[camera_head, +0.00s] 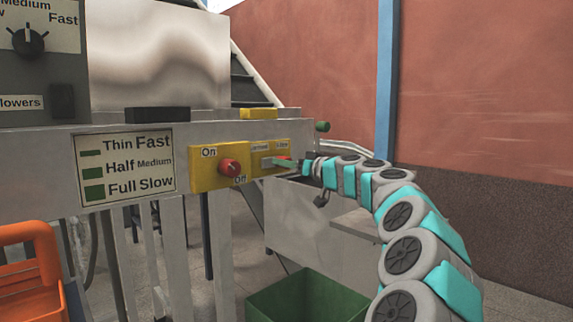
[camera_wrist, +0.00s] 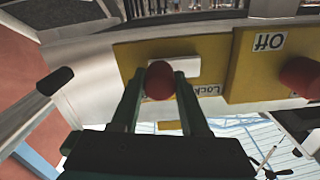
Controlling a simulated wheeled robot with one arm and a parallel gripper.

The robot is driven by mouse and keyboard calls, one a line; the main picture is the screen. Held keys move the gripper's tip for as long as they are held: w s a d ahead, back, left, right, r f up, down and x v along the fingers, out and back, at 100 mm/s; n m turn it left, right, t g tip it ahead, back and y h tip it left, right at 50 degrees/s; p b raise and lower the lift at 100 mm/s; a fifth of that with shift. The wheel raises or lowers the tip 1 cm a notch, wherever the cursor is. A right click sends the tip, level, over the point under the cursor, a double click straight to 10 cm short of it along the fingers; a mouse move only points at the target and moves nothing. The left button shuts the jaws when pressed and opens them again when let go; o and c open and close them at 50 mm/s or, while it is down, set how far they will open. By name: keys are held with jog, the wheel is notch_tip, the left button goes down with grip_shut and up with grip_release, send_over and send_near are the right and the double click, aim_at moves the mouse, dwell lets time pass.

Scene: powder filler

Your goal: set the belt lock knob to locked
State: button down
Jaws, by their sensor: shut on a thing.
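The belt lock knob (camera_wrist: 159,82) is a round red knob on a yellow panel (camera_wrist: 128,52). In the wrist view, which is upside down, it sits between my two dark green fingers, beside a pale plate and a partly covered label reading "Lock". My gripper (camera_head: 290,163) is shut on the knob, reaching it from the right in the head view. There, only a bit of red shows by the fingers. Two small labels sit above it, too small to read surely. The knob's exact setting cannot be told.
A second red knob (camera_head: 230,168) marked On and Off sits on the yellow panel just left. A speed sign (camera_head: 125,166) is further left. A green bin (camera_head: 310,303) stands below, and an orange object (camera_head: 30,270) is at lower left. A blue post (camera_head: 386,80) stands behind.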

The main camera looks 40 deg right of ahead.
aim_at(266, 163)
dwell(0.8)
jog(key=shift+a+f+b, duration=0.15)
jog(key=shift+a+b, duration=0.2)
jog(key=shift+b, duration=0.05)
jog(key=a+b, duration=0.2)
jog(key=a, duration=0.1)
jog(key=shift+s, duration=0.15)
jog(key=shift+a, duration=0.35)
jog(key=shift+c, duration=2.1)
grip_release()
jog(key=shift+a, duration=0.1)
jog(key=shift+s, duration=0.1)
